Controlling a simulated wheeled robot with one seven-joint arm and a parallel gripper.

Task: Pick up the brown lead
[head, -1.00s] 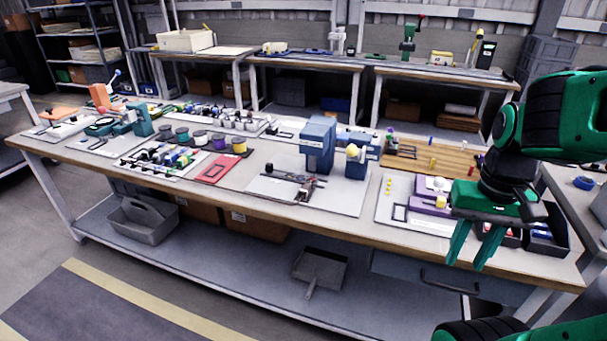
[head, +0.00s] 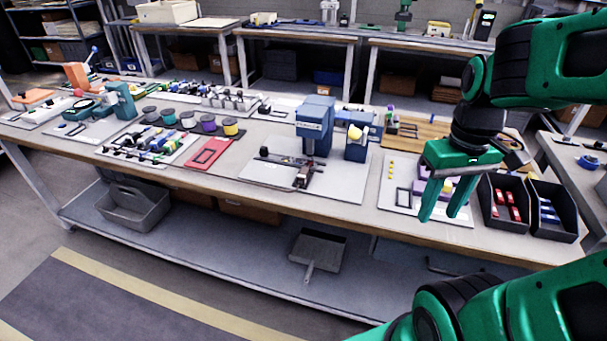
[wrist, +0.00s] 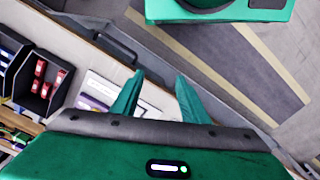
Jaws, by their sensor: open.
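I cannot make out a brown lead for certain in either view. A white board (head: 172,157) at the left middle of the bench carries rows of small dark, green and blue pieces, too small to tell apart. My gripper (head: 441,213) hangs at the bench's front right, its green fingers pointing down, apart and empty. In the head view it hides part of a purple block (head: 463,190). In the wrist view, the gripper (wrist: 160,78) also shows open, with nothing between its fingers.
Dark bins with red pieces (head: 488,220) and blue pieces (head: 535,224) stand right of my gripper. A blue machine (head: 313,128) stands mid-bench, with a red tray (head: 210,153) and several spools left of it. Grey floor (head: 140,285) in front is free.

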